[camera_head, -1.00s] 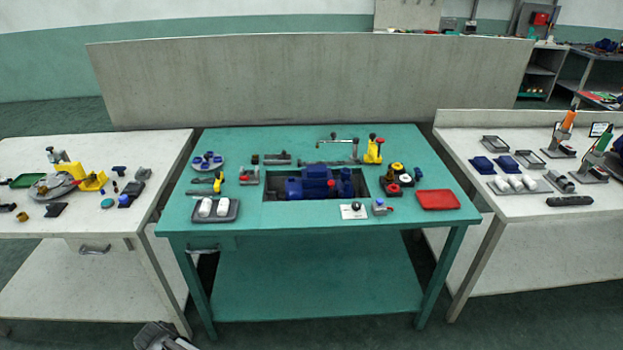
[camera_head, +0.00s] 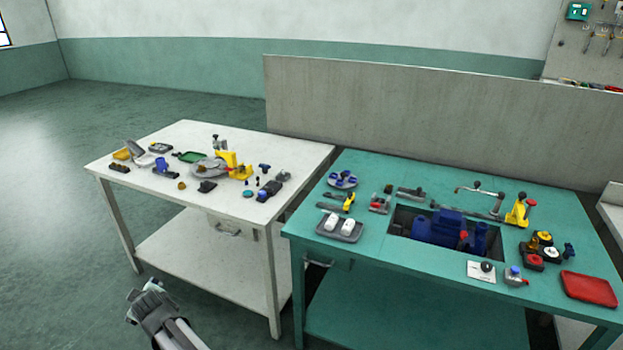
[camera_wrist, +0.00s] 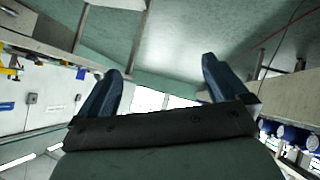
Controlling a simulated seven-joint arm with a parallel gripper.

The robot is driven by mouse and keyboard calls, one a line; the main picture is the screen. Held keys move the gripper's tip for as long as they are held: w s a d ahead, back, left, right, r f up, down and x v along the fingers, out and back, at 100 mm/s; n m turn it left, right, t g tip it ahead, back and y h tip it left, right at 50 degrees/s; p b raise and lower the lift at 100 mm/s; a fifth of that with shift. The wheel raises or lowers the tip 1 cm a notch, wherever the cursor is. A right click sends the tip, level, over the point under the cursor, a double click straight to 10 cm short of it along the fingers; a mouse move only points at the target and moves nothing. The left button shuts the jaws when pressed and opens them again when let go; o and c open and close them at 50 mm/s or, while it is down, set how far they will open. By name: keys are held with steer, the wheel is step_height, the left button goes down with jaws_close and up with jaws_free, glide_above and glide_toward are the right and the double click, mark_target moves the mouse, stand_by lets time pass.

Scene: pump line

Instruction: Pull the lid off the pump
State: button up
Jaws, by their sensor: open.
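The blue pump (camera_head: 437,229) sits in a rectangular recess in the green table, at the right of the head view. A red knob (camera_head: 463,235) shows at its front. I cannot make out which part of the pump is the lid. My gripper (camera_head: 141,290) is low at the bottom left of the head view, in front of the white table and far from the pump. In the wrist view my gripper (camera_wrist: 160,82) has its two dark blue fingers spread wide with nothing between them. The wrist view looks past them at the room.
The green table (camera_head: 390,278) holds a grey tray (camera_head: 326,236) with two white pieces, a yellow-handled tool (camera_head: 349,201), a yellow clamp (camera_head: 516,213) and a red tray (camera_head: 588,289). The white table (camera_head: 140,186) on the left is cluttered. Open floor lies at the far left.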

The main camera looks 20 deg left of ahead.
steer(key=w+d+r+m+t+h, duration=0.1)
steer(key=w+d+r+m, duration=0.15)
steer(key=w+d, duration=0.7)
steer(key=w+d+r+m+t+h, duration=0.15)
steer(key=w+r, duration=0.25)
steer(key=w, duration=1.2)
steer(key=w+d+r+m+t+h, duration=0.1)
steer(key=w+d+r, duration=0.35)
steer(key=w, duration=0.75)
steer(key=w+d+r+m+h, duration=0.2)
steer(key=w+d, duration=1.1)
steer(key=d, duration=0.2)
steer(key=n+g+h, duration=0.4)
steer(key=n+g, duration=0.1)
steer(key=g, duration=0.2)
glide_toward(451, 214)
steer(key=shift+w+a+f, duration=0.15)
steer(key=shift+f, duration=0.35)
steer(key=shift+w+a+f, duration=0.15)
steer(key=shift+a+f, duration=0.05)
steer(key=shift+f, duration=0.35)
steer(key=shift+s+d+f+g, duration=0.15)
steer(key=shift+d+g, duration=0.1)
steer(key=shift+d, duration=0.15)
steer(key=shift+f, duration=0.1)
